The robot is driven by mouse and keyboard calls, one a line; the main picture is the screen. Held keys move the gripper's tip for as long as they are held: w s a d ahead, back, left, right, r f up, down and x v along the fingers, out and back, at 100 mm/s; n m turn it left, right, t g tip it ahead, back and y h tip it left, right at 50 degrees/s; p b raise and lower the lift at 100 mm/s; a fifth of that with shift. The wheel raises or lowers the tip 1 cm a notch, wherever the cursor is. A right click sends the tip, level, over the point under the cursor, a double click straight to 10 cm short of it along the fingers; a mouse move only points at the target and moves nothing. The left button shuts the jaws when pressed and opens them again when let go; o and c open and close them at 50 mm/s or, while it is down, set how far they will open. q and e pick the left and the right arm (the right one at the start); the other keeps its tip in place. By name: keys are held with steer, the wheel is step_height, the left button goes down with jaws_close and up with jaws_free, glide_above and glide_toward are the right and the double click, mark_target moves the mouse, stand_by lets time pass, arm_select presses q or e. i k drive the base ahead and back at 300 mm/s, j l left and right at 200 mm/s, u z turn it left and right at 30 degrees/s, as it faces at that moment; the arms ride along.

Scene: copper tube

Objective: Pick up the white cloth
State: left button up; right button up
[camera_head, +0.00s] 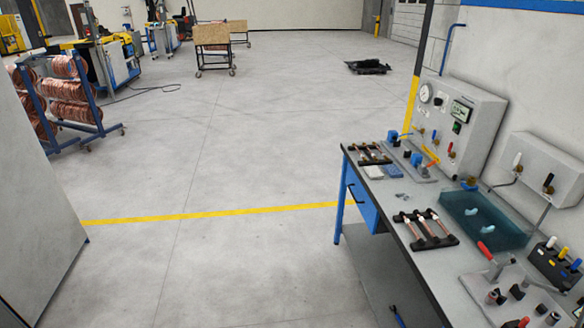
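A small folded white cloth (373,172) appears to lie flat near the far left corner of the grey workbench (385,192). It is small in the view, so its exact form is hard to tell. A blue folded piece (393,171) lies just to its right. Neither of my grippers shows in the head view.
The workbench stands at the right against the wall. A rack of copper pieces (425,230), a blue translucent tray (487,222) and a gauge panel (460,125) are on it. The floor left of the bench is clear. A grey panel (30,200) stands at the left.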

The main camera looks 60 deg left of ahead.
mark_target(374, 173)
steer(key=u, duration=1.35)
steer(key=z, duration=1.6)
steer(key=u, duration=1.6)
steer(key=i+j+z, duration=0.25)
steer(key=i+j, duration=1.15)
steer(key=i, duration=0.1)
